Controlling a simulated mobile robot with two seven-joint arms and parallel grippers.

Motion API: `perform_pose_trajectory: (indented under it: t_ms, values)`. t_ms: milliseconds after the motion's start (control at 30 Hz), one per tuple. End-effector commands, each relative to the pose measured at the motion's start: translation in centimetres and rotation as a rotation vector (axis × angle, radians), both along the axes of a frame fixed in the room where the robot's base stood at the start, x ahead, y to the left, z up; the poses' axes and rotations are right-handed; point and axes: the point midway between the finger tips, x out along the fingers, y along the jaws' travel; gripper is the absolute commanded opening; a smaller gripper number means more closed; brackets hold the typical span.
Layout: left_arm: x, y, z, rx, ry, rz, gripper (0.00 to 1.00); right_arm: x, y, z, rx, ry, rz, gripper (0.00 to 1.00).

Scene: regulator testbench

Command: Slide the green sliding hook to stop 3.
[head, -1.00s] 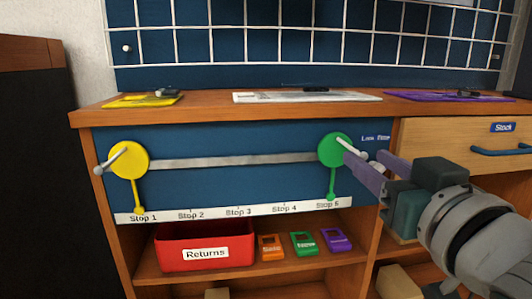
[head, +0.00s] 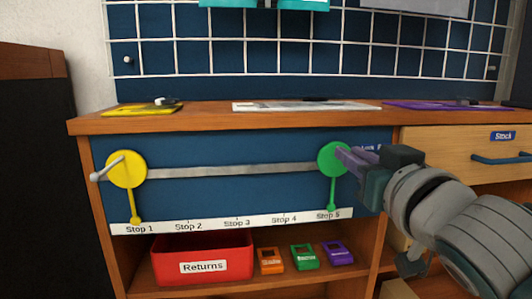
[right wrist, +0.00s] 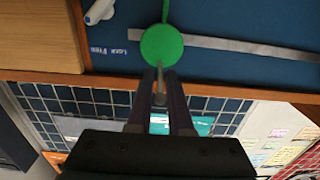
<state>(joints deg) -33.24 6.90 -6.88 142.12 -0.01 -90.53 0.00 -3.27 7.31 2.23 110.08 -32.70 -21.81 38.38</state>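The green sliding hook (head: 333,160) is a green disc on the grey rail (head: 235,171), with its pointer down at Stop 5 on the white label strip (head: 237,223). The Stop 3 label is near the middle of the strip. My right gripper (head: 346,157) is at the disc's right side in the head view. In the right wrist view, the green disc (right wrist: 162,46) is just beyond the fingertips (right wrist: 160,77). The hook's grey peg (right wrist: 160,86) lies between the two fingers, which look apart with narrow gaps beside it. My left gripper is not in view.
A yellow disc (head: 126,169) with a peg stands at Stop 1 on the rail's left end. A Lock/Free label (head: 369,148) is right of the green disc, partly hidden. A red Returns bin (head: 203,260) sits on the shelf below. The rail between the discs is clear.

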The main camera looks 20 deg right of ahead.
Motion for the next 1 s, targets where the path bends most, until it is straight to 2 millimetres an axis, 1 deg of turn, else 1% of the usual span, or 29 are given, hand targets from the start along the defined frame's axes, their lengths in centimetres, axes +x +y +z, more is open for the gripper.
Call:
perform_pose_trajectory:
  t_ms: [33, 133, 1000]
  values:
    - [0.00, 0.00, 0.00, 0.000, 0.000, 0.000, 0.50, -0.01, 0.00, -0.01, 0.000, 0.000, 0.000, 0.12]
    - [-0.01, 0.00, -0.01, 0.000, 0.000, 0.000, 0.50, -0.01, 0.01, -0.01, 0.000, 0.000, 0.000, 0.00]
    - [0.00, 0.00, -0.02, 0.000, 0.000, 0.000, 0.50, -0.02, 0.01, -0.01, 0.000, 0.000, 0.000, 0.00]
